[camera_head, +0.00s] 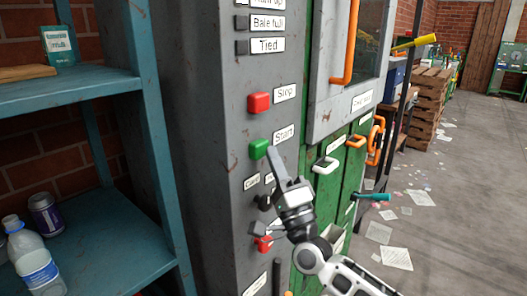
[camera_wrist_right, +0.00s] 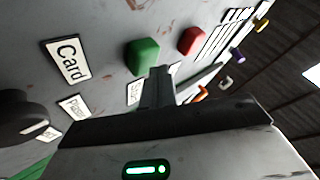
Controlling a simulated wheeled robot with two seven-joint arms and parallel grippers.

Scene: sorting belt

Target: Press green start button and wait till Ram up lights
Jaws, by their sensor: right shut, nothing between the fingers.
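The green start button (camera_head: 259,149) sticks out of the grey panel, left of its "Start" label (camera_head: 284,134). It also shows in the right wrist view (camera_wrist_right: 142,55). My right gripper (camera_head: 270,152) is shut and empty, its fingertips close beside the button's right side; I cannot tell whether they touch it. The "Ram up" label (camera_head: 268,4) is cut by the top edge of the head view, and a lit lamp cannot be made out there. The lamps by "Bale full" (camera_head: 242,22) and "Tied" (camera_head: 242,47) look dark. My left gripper is not in view.
A red stop button (camera_head: 259,103) sits just above the green one. Below are a black knob (camera_head: 263,201) and a red control (camera_head: 263,244). An orange handle (camera_head: 349,45) stands out on the right. A blue shelf (camera_head: 75,95) is at left.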

